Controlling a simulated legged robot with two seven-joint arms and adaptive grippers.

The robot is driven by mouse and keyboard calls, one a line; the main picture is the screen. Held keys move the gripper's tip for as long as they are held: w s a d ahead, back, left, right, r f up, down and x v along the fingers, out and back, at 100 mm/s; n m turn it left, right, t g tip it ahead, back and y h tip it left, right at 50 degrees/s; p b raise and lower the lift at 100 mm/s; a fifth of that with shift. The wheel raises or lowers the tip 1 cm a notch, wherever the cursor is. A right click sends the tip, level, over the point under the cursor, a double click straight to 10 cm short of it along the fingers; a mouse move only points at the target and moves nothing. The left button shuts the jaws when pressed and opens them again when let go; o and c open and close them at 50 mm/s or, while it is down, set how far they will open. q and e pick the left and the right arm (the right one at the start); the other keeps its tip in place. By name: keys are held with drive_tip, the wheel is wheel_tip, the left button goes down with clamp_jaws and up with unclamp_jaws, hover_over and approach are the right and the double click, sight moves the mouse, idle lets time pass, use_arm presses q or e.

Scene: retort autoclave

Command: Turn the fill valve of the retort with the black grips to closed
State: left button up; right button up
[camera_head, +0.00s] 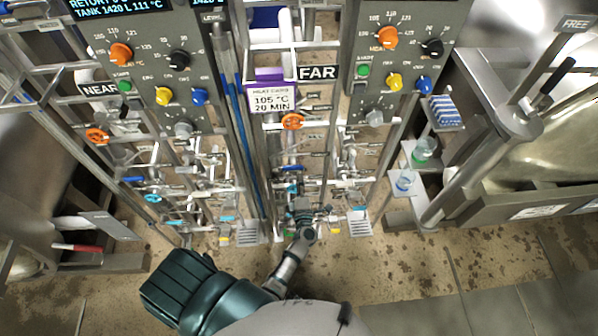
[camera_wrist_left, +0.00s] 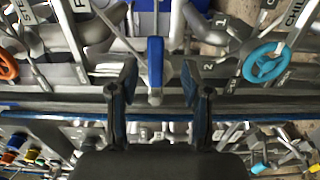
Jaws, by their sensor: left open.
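My left gripper (camera_head: 300,217) is low in front of the FAR panel's pipes in the head view. In the left wrist view the left gripper (camera_wrist_left: 156,90) is open. A blue lever handle (camera_wrist_left: 155,62) stands between its two fingers, seemingly apart from both; whether it is the fill valve I cannot read. A blue handle (camera_head: 291,168) also shows on the FAR piping in the head view, just above the gripper. The retort at the right (camera_head: 515,165) has a black grip (camera_head: 557,76); the left one has a red grip (camera_head: 75,247). My right gripper is not in view.
An orange wheel (camera_wrist_left: 7,66) and a cyan wheel (camera_wrist_left: 265,62) by a CHILL label flank the gripper. The FAR panel (camera_head: 405,60) and NEAR panel (camera_head: 150,75) hang above crowded pipes. A small shelf (camera_head: 408,180) holds cups. Floor at lower right is clear.

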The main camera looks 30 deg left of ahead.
use_arm(q)
drive_tip(key=v, duration=0.5)
drive_tip(key=shift+s+d, duration=0.1)
drive_tip(key=shift+d, duration=0.05)
drive_tip(key=s+d+f+m+h, duration=0.1)
drive_tip(key=d+f+m+h, duration=0.2)
drive_tip(key=f+m, duration=0.3)
drive_tip(key=s+d+f+m+h, duration=0.2)
drive_tip(key=d+f+m+h, duration=0.2)
drive_tip(key=f, duration=0.4)
drive_tip(key=s+d+f+m+g+h+b, duration=0.1)
drive_tip(key=s+f+m+g+h, duration=0.2)
drive_tip(key=s+f, duration=0.4)
drive_tip(key=s+d+f+m+g+h, duration=0.15)
drive_tip(key=s+f+m, duration=0.35)
drive_tip(key=f, duration=0.5)
drive_tip(key=s+a+f+m+g, duration=0.2)
drive_tip(key=s+f+m+g, duration=0.1)
drive_tip(key=s, duration=0.6)
drive_tip(key=s+a+f+m+g+y, duration=0.1)
drive_tip(key=s+a+f+m+g, duration=0.2)
drive_tip(key=s+f, duration=0.3)
drive_tip(key=s+a+f+m+g+b, duration=0.1)
drive_tip(key=s+a+f+m+g, duration=0.2)
drive_tip(key=s, duration=0.9)
drive_tip(key=shift+s+a+f, duration=0.2)
drive_tip(key=shift+s+f, duration=0.05)
drive_tip(key=shift+f, duration=0.45)
drive_tip(key=shift+g+y, duration=0.25)
